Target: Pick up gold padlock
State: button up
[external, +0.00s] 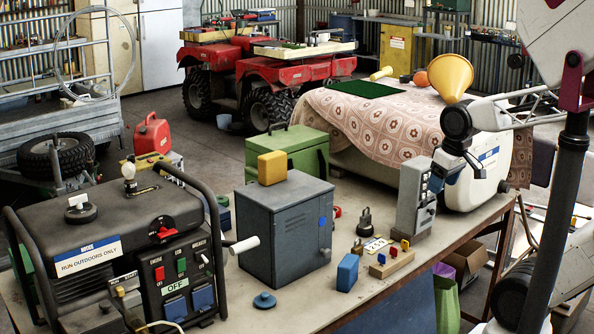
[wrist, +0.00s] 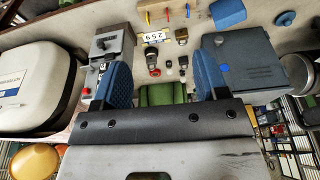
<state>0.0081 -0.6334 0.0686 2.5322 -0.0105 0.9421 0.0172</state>
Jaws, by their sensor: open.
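The gold padlock looks like the small brassy block (external: 357,247) with a dark shackle on the bench, left of a number tag in the external view. In the wrist view, it seems to be the brown-gold piece (wrist: 181,36) beside the tag, beyond my fingertips. My gripper (external: 445,178) is above the bench's right part, beside the grey box with a lever. In the wrist view, its two blue fingers (wrist: 161,82) are wide apart with nothing held between them. A larger dark padlock (external: 364,222) stands just behind the gold one.
The number tag (external: 376,244), a wooden block with coloured pegs (external: 391,263) and a blue box (external: 347,272) surround the padlock closely. The grey lever box (external: 414,198) stands right, a large grey cabinet (external: 285,225) left. Several small dark items (wrist: 168,62) lie nearby.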

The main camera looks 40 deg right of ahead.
jog(key=w+a+f+m+g+y, duration=0.1)
jog(key=w+a+f+m+y, duration=0.4)
jog(key=a+f+m+y, duration=0.15)
jog(key=m+t+y, duration=0.2)
jog(key=m+t, duration=0.7)
jog(key=m, duration=1.3)
send_over(357, 247)
jog(key=s+d, duration=0.1)
jog(key=s, duration=0.1)
notch_tip(357, 247, down, 12)
jog(key=shift+w+d+r, duration=0.15)
jog(key=shift+d+r, duration=0.05)
jog(key=shift+f, duration=0.1)
jog(key=shift+f, duration=1.65)
